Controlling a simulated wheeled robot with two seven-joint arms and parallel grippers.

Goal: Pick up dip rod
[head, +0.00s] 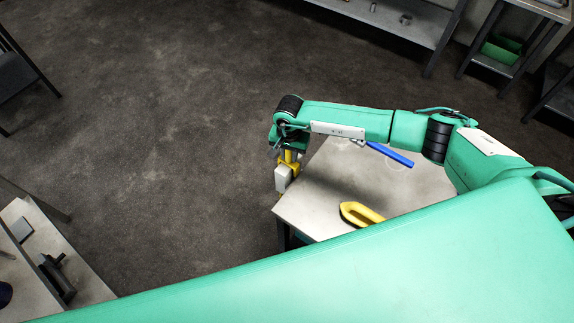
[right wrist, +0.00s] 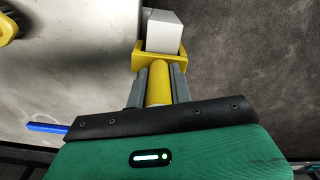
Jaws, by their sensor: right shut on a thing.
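My right gripper (head: 286,153) hangs at the left edge of a grey table (head: 318,200). Its two grey fingers, seen in the right wrist view (right wrist: 159,85), are shut on the yellow round handle (right wrist: 158,88) of a tool. Beyond the fingers, the tool's yellow bracket (right wrist: 147,63) carries a pale block (right wrist: 166,32), which hangs down beside the table edge in the head view (head: 282,179). A blue bar (head: 390,154) lies near the table's far side. I cannot tell by looks which of these is the dip rod. My left gripper is not in view.
A yellow looped object (head: 360,214) lies on the table's near part. A long grey bench (head: 380,18) and a shelf with a green bin (head: 502,48) stand at the back. Another bench (head: 30,262) is at lower left. The dark floor left of the table is clear.

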